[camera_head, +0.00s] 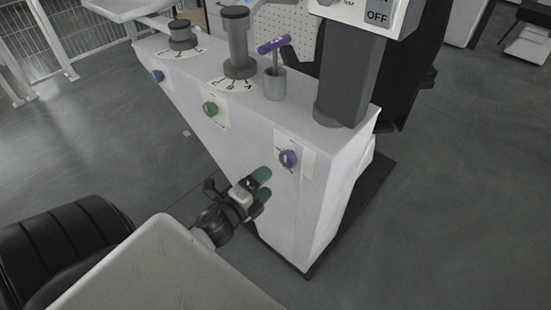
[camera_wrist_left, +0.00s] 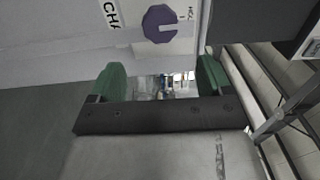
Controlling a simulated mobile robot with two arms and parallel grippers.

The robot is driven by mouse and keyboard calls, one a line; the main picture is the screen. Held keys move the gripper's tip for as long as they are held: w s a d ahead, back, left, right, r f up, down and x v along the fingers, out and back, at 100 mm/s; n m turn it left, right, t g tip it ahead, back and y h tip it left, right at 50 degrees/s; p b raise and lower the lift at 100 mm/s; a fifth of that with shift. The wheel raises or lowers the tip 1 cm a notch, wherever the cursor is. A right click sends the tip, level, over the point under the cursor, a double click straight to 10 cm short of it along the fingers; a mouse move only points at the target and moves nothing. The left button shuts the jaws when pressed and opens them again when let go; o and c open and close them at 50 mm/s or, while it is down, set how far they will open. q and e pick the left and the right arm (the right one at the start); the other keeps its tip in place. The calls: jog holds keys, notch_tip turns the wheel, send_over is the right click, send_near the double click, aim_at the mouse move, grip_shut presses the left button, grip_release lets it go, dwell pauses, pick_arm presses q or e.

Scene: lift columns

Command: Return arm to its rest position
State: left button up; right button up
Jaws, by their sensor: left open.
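My left gripper (camera_head: 262,185) is in the lower middle of the head view, in front of the white console (camera_head: 318,190). Its two green-padded fingers are apart with nothing between them. In the left wrist view the fingers (camera_wrist_left: 161,80) also stand apart and empty. A purple knob (camera_head: 288,158) on the console's front is just above and right of the fingertips, apart from them. The knob also shows at the top of the left wrist view (camera_wrist_left: 160,23). My right gripper is not in view.
The console also carries a green knob (camera_head: 210,108), a blue knob (camera_head: 158,76), grey dial columns (camera_head: 239,45) and a purple-handled lever (camera_head: 274,45). A dark column with an OFF panel (camera_head: 378,16) stands at its right end. Grey floor (camera_head: 450,200) is open to the right.

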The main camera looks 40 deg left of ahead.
pick_arm(q)
jog(key=shift+s, duration=0.75)
jog(key=shift+a, duration=0.1)
jog(key=s+d+f+n+g+y+p, duration=0.15)
jog(key=s+f+n+g, duration=0.3)
jog(key=f, duration=0.85)
jog(key=s+d+f+n+g+p, duration=0.2)
jog(key=s+f+n+g, duration=0.3)
jog(key=f, duration=0.7)
jog(key=s+d+f+n+g+p, duration=0.1)
jog(key=s+f, duration=0.3)
jog(key=s, duration=0.4)
jog(key=s+d+f+n+g+p, duration=0.1)
jog(key=s+d+f+n+g, duration=0.1)
jog(key=s, duration=0.5)
jog(key=s+d+f+n+g+p, duration=0.1)
jog(key=s+d+f+n+g, duration=0.1)
jog(key=s+f+n+g, duration=0.2)
jog(key=s+f, duration=0.2)
jog(key=s, duration=0.2)
jog(key=shift+s+d+f, duration=0.15)
jog(key=shift+s+d, duration=0.1)
jog(key=shift+s, duration=0.05)
jog(key=shift+g, duration=0.25)
